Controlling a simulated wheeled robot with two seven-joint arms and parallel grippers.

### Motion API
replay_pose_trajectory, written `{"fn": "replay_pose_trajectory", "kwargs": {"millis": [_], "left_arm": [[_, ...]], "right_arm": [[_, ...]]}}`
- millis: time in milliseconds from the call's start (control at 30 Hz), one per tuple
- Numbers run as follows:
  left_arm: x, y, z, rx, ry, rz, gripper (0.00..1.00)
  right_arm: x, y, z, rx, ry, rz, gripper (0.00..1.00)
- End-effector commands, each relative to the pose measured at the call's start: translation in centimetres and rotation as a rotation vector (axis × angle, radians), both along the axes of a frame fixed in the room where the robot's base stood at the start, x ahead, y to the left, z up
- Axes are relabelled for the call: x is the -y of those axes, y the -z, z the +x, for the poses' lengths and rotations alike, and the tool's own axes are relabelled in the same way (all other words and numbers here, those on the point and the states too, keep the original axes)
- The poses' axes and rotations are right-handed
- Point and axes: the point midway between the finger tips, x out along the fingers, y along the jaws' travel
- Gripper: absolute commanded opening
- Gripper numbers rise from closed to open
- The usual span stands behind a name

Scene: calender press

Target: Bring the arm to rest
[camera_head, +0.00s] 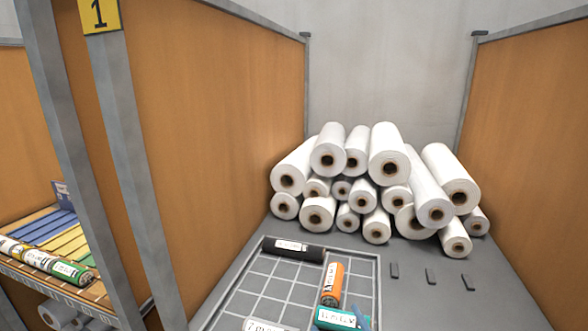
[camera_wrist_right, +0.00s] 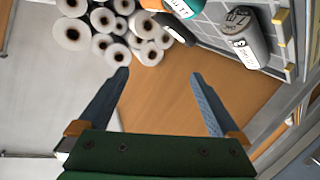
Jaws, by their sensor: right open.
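My right gripper (camera_wrist_right: 158,76) shows in the right wrist view with its two fingers spread wide and nothing between them. Beyond the fingertips are an orange-brown panel and the white rolls (camera_wrist_right: 103,22). My left gripper is in neither view. In the head view, a gridded tray (camera_head: 262,283) on the grey surface holds a black roll (camera_head: 293,249), an orange roll (camera_head: 332,285), a teal roll (camera_head: 337,319) and a pale grey roll (camera_head: 265,325) cut off by the lower edge. The right gripper stands apart from the tray rolls in the wrist view.
A pile of white rolls (camera_head: 388,155) lies at the back between orange side panels (camera_head: 225,120). A grey post with a yellow "1" sign (camera_head: 101,14) stands left. A shelf (camera_head: 50,240) with labelled rolls is at far left. The grey surface (camera_head: 430,310) right of the tray is mostly clear.

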Motion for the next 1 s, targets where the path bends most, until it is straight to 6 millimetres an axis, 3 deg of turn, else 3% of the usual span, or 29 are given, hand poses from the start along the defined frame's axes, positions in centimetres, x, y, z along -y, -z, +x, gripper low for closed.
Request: {"fn": "replay_pose_trajectory", "kwargs": {"millis": [33,100,200,400,567,600,767,1000], "left_arm": [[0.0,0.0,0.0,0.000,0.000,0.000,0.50],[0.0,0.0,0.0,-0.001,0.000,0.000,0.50],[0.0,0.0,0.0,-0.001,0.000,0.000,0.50],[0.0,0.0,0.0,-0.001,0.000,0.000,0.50],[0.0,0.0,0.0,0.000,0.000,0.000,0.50],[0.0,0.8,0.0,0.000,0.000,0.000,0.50],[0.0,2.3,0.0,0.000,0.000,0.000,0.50],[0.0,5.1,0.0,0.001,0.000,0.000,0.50]], "right_arm": [[1.8,3.0,-2.0,-0.133,0.051,0.039,0.99],[3.7,6.5,-4.9,-0.304,0.111,0.086,0.99],[5.6,10.1,-9.2,-0.508,0.173,0.132,0.99],[7.6,14.1,-17.6,-0.838,0.256,0.185,0.99],[8.6,15.4,-24.2,-1.067,0.300,0.203,0.99],[8.4,17.6,-23.6,-1.071,0.299,0.201,0.99],[8.2,24.1,-23.2,-1.098,0.299,0.193,0.99],[8.3,35.6,-25.0,-1.150,0.299,0.176,0.99]]}}
